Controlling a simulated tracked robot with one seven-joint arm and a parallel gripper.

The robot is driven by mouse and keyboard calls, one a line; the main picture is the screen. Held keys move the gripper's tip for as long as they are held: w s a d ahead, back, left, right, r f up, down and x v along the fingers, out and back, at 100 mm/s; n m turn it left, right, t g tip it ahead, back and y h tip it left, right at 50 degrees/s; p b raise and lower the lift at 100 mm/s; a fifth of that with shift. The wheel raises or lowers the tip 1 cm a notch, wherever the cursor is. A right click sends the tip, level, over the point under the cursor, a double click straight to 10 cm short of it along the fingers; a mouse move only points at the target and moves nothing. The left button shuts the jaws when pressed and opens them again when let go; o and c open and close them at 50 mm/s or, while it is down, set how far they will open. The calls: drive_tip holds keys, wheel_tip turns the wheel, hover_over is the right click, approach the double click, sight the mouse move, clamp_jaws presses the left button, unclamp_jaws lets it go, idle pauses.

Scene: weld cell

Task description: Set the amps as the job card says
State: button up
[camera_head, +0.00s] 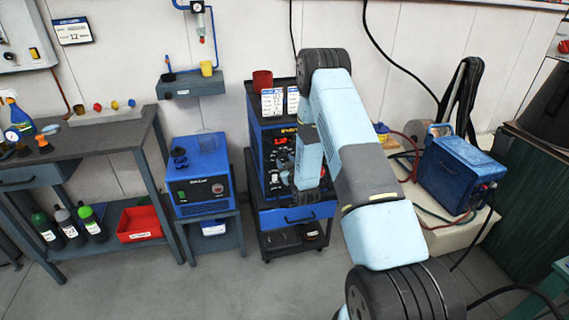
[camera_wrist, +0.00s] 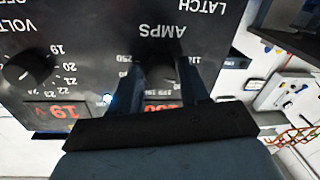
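The welding machine (camera_head: 257,134) is a blue unit with a black front panel and a red lit display. In the wrist view its panel (camera_wrist: 85,25) appears upside down. The AMPS knob (camera_wrist: 160,76) is dark and lies between the two fingers of my gripper (camera_wrist: 161,80). The fingers are close on either side of it, but contact is not clear. The amps readout is lit red and mostly hidden by my gripper. The VOLTS knob (camera_wrist: 27,70) is beside it, above a readout of 19 V. White cards (camera_head: 272,103) stand on the machine; their text is too small to read.
A red cup (camera_head: 262,80) is on the machine. A blue boxed unit (camera_head: 201,175) stands to its left, beside a workbench (camera_head: 80,135). Another blue unit (camera_head: 457,172) with hoses and cables is at right. The floor (camera_head: 250,285) in front is clear.

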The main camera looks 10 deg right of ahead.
drive_tip(key=c, duration=0.6)
drive_tip(key=shift+a, duration=0.2)
drive_tip(key=shift+c, duration=0.2)
drive_tip(key=shift+d, duration=0.1)
